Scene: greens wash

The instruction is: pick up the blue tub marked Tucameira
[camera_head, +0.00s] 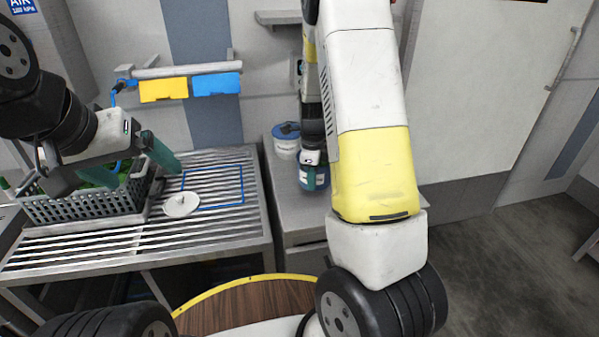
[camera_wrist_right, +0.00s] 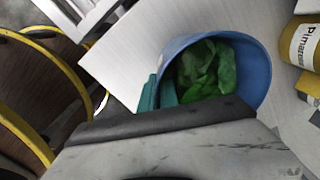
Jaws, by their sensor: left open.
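A blue tub (camera_head: 314,181) with a pale label stands on the grey counter beside the slatted table. Its label is too small to read. In the right wrist view the tub (camera_wrist_right: 262,72) shows its open mouth with green leaves (camera_wrist_right: 207,70) inside. My right gripper (camera_head: 312,172) is at the tub's rim, with teal finger parts (camera_wrist_right: 157,94) against the near-left wall. Most of its fingers are hidden, so I cannot tell whether they grip. My left gripper (camera_head: 112,168) is open above the dark crate at the left.
The dark crate (camera_head: 85,207) holds greens on the slatted table (camera_head: 150,243). A white disc (camera_head: 181,205) and a blue outline (camera_head: 225,204) lie there. A white tub with a blue lid (camera_head: 286,143) stands behind the blue tub. A yellow container (camera_wrist_right: 302,45) shows in the wrist view.

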